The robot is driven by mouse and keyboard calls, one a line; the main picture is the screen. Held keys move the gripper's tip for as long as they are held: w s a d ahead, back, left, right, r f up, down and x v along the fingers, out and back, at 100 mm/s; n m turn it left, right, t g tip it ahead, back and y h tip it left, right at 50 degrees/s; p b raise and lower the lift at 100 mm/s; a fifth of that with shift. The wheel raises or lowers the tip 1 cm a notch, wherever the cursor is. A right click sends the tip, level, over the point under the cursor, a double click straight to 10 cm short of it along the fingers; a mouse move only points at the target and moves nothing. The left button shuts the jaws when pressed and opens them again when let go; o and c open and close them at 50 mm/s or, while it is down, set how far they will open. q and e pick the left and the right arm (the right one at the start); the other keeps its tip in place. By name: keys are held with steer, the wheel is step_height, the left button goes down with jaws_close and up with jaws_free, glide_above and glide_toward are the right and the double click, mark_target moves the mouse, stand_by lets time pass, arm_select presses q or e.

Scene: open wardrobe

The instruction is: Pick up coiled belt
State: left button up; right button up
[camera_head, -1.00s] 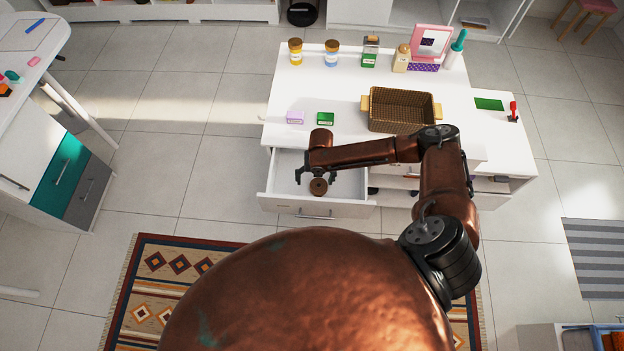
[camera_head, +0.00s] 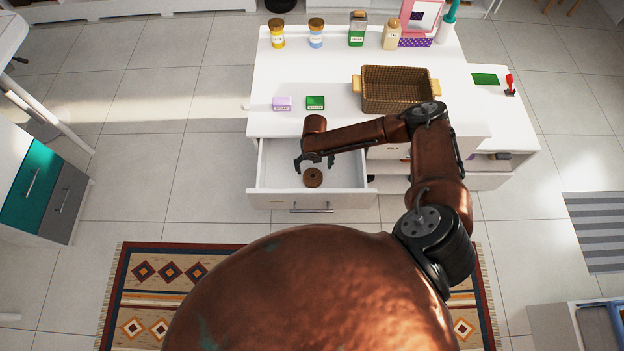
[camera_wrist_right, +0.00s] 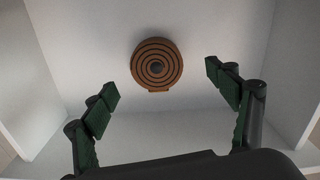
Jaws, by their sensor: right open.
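The coiled belt (camera_head: 313,178) is a small brown round coil lying in the open white drawer (camera_head: 275,180). In the right wrist view the coiled belt (camera_wrist_right: 156,65) shows dark spiral rings and lies on the drawer floor (camera_wrist_right: 90,45). My right gripper (camera_head: 315,167) is over the drawer, just behind the belt in the head view. In the wrist view my right gripper (camera_wrist_right: 162,82) is open and empty, with the belt ahead of it, centred between its fingertips. My left gripper is not in view.
The drawer walls (camera_wrist_right: 15,80) rise on both sides of the gripper. A patterned rug lies in front.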

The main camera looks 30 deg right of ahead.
mark_target(313, 175)
steer(key=f, duration=0.7)
steer(key=shift+w+a+f+b, duration=0.1)
steer(key=shift+a+b, duration=0.2)
steer(key=shift+b, duration=0.05)
steer(key=shift+c, duration=0.5)
steer(key=c, duration=1.2)
